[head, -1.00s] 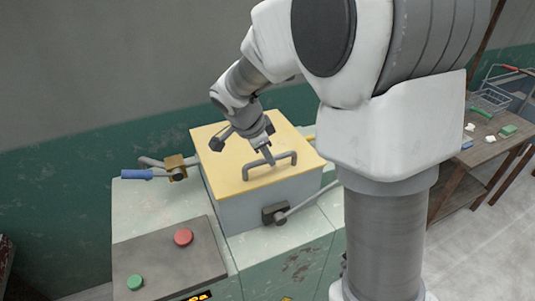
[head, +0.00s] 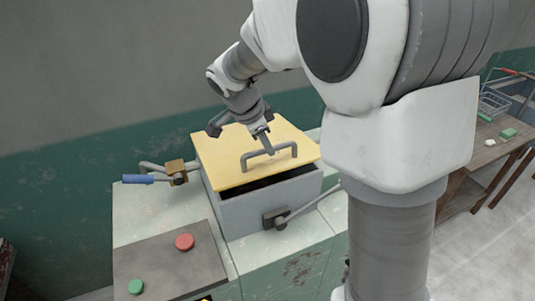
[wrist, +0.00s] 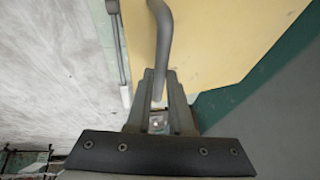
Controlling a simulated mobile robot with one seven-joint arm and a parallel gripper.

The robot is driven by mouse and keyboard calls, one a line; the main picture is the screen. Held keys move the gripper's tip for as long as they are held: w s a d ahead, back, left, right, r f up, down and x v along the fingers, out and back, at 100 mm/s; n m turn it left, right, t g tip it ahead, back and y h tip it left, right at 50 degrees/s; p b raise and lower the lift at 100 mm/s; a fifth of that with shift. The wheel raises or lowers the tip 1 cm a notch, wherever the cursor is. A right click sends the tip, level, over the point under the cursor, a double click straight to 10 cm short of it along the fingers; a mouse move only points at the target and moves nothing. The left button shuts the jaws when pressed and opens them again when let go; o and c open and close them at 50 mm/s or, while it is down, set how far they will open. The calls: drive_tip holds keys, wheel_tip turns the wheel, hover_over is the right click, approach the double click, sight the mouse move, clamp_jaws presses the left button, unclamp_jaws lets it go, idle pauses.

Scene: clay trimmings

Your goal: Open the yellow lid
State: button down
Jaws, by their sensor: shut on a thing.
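The yellow lid (head: 222,155) tops a grey box (head: 262,205) in the head view. Its front edge is raised, and a dark gap shows between it and the box rim; its back edge stays low. A grey bar handle (head: 283,149) stands on the lid. In the wrist view the fingers (wrist: 158,98) close around the handle bar (wrist: 161,35), with the yellow lid (wrist: 215,40) beyond. The box's inside is too dark to make out.
A lever with a blue grip (head: 137,179) is left of the box, and another lever (head: 305,208) is on its front. A panel (head: 195,265) with a red button (head: 184,242) and a green button (head: 136,286) lies front left. A wooden table (head: 490,150) stands at right.

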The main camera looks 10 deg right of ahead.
drive_tip(key=w+a+r+p, duration=0.2)
drive_tip(key=w+r+p, duration=0.1)
drive_tip(key=w+r, duration=0.5)
drive_tip(key=w+a+r+p, duration=0.2)
drive_tip(key=w+r+p, duration=0.1)
drive_tip(key=w+r, duration=0.6)
drive_tip(key=shift+w+r, duration=0.15)
drive_tip(key=shift+w, duration=1)
drive_tip(key=c, duration=0.8)
unclamp_jaws()
drive_tip(key=shift+w, duration=0.25)
drive_tip(key=shift+s+r+p, duration=0.1)
drive_tip(key=shift+r+p, duration=0.1)
drive_tip(key=shift+p, duration=0.1)
drive_tip(key=shift+r, duration=0.1)
